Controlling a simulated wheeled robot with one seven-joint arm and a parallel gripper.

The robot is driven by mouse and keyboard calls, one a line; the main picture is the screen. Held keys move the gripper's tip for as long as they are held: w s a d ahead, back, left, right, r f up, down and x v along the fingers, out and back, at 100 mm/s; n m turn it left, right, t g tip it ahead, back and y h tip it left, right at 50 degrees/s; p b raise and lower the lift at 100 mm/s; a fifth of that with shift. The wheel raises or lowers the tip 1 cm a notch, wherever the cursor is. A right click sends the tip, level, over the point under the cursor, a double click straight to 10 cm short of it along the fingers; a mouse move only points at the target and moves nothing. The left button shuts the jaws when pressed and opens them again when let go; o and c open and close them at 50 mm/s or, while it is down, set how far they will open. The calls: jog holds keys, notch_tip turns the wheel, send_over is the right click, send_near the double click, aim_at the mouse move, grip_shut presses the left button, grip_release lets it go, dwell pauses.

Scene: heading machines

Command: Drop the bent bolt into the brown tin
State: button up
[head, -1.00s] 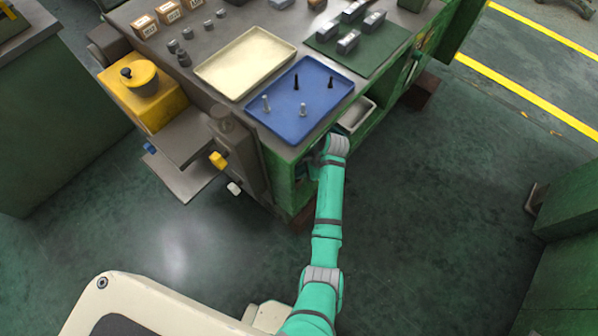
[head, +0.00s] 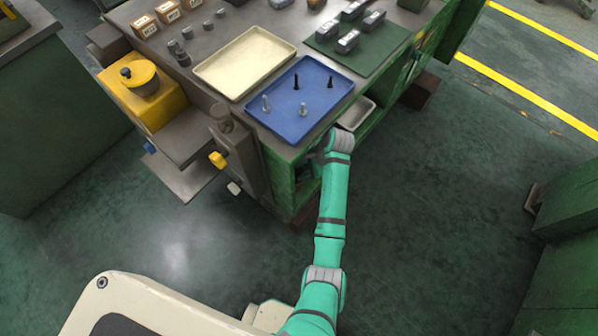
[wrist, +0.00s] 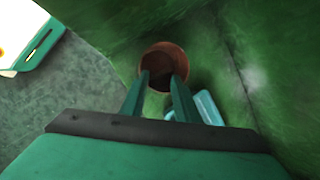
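The brown tin (wrist: 166,58) stands inside the green bench in the wrist view, just beyond my fingertips, its open mouth facing the camera and its inside dark. My gripper (wrist: 160,75) has its two fingers apart, with the tips at the near rim of the tin. I make out no bolt between them. No clearly bent bolt shows in either view, and I cannot tell whether one lies in the dark tin. In the head view my gripper is hidden under the bench's front edge.
A light blue object (wrist: 208,107) lies right of the tin. On the bench top, a blue tray (head: 283,122) holds several upright bolts, beside a cream tray (head: 225,78). A grey metal tray (head: 356,114) sits on the lower shelf.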

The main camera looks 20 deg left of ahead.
jog(key=w+d+r, duration=0.1)
jog(key=d+r, duration=0.1)
jog(key=d, duration=1.1)
jog(key=shift+w, duration=0.15)
jog(key=shift+a, duration=0.1)
